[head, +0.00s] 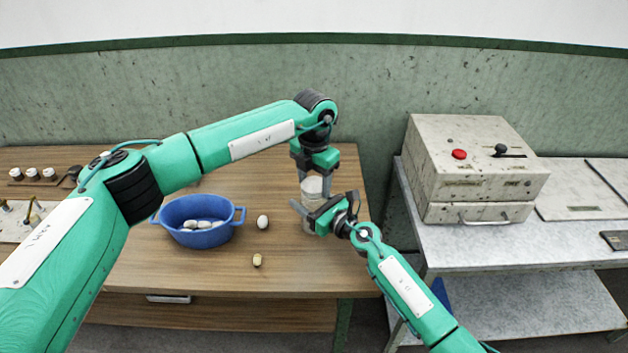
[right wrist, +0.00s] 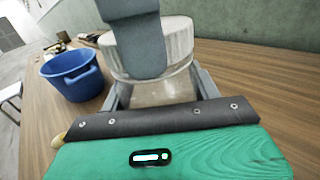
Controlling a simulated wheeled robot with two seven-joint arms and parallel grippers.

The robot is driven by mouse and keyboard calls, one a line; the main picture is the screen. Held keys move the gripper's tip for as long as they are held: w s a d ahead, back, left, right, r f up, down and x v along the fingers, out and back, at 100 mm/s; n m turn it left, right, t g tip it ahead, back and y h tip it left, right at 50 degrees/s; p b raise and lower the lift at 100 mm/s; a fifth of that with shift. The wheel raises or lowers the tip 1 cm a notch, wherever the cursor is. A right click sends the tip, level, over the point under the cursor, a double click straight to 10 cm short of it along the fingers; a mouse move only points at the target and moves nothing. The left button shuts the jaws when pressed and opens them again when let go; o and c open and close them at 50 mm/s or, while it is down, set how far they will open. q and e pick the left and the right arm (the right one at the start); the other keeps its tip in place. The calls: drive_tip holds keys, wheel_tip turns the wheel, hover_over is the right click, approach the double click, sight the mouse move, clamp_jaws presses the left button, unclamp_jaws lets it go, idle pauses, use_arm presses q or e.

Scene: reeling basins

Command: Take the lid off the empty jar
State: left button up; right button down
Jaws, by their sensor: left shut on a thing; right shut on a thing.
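A jar (head: 308,226) stands upright near the right end of the wooden table. Its pale, whitish lid (head: 313,186) sits on top; in the right wrist view the lid (right wrist: 180,42) shows above the jar's clear-looking body (right wrist: 162,93). My left gripper (head: 315,181) reaches down from above and is shut on the lid, one finger showing in front of it in the right wrist view. My right gripper (head: 326,205) comes from the right and is shut around the jar's body below the lid. The grippers partly hide the jar, and I cannot tell whether lid and jar are apart.
A blue basin (head: 176,212) with several whitish cocoons stands left of the jar. A white cocoon (head: 263,221) and a yellowish one (head: 257,260) lie between. A grey machine box (head: 475,170) stands on the metal side table (head: 470,242) at right. The front of the wooden table is mostly clear.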

use_arm(q)
drive_tip(key=n, duration=1.5)
drive_tip(key=shift+n, duration=0.4)
drive_tip(key=n, duration=0.6)
drive_tip(key=shift+r, duration=0.1)
drive_tip(key=shift+r, duration=0.15)
drive_tip(key=shift+r, duration=0.95)
